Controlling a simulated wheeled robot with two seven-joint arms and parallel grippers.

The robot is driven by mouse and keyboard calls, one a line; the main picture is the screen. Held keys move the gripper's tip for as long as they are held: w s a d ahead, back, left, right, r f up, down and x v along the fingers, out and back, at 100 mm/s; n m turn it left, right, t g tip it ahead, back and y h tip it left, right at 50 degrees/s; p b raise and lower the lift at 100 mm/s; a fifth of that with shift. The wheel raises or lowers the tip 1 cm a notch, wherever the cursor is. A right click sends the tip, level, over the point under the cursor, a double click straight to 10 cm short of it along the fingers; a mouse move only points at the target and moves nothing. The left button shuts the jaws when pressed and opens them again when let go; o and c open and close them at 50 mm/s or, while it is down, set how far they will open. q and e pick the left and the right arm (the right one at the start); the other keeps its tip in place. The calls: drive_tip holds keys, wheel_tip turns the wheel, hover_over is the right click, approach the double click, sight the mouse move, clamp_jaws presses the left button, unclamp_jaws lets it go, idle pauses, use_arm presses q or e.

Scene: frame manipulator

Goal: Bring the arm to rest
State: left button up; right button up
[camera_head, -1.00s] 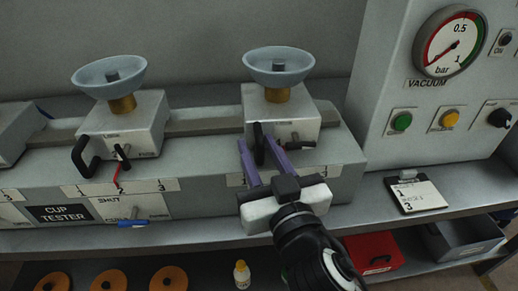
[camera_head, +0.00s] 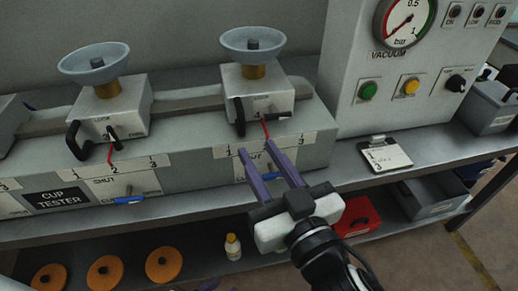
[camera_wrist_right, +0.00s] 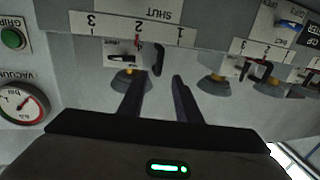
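My right gripper (camera_head: 257,147) is open and empty. Its two purple fingers are apart in front of the right-hand tester block (camera_head: 262,95), near its white number strip, and do not appear to hold the black lever (camera_head: 265,115). In the right wrist view, which is upside down, the dark fingers (camera_wrist_right: 158,80) are spread with nothing between them, and a "SHUT" label (camera_wrist_right: 140,20) with 1, 2, 3 shows beyond. Small purple tips at the bottom edge may be my left gripper (camera_head: 210,286); too little shows to tell its state.
A second tester block (camera_head: 112,110) stands left. The vacuum panel (camera_head: 345,70) with gauge (camera_head: 405,18) is on the right. A tag (camera_head: 386,155) lies on the bench. Below are a red box (camera_head: 357,216), a grey bin (camera_head: 430,198), a bottle (camera_head: 232,247) and orange discs (camera_head: 163,264).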

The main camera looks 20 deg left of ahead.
drive_tip(key=shift+w, duration=0.1)
idle(0.3)
drive_tip(key=d+f+m+g+h, duration=0.2)
drive_tip(key=d+f+m+h, duration=0.45)
drive_tip(key=d+f, duration=0.8)
drive_tip(key=s+d+f+g+h, duration=0.2)
drive_tip(key=s+d+f+g, duration=0.25)
drive_tip(key=s+d, duration=0.4)
drive_tip(key=s+d+f+g+h, duration=0.3)
drive_tip(key=s+d+f+g, duration=0.15)
drive_tip(key=s+d, duration=0.4)
drive_tip(key=w+a+f+t+y, duration=0.1)
drive_tip(key=a+f+t, duration=0.1)
drive_tip(key=f, duration=0.4)
drive_tip(key=w+a+f+t+y, duration=0.1)
drive_tip(key=w+a+f+t, duration=0.1)
drive_tip(key=f, duration=0.5)
drive_tip(key=shift+w+a+f+t, duration=0.25)
drive_tip(key=shift+w+t, duration=0.05)
drive_tip(key=shift+t, duration=0.6)
drive_tip(key=shift+n, duration=0.25)
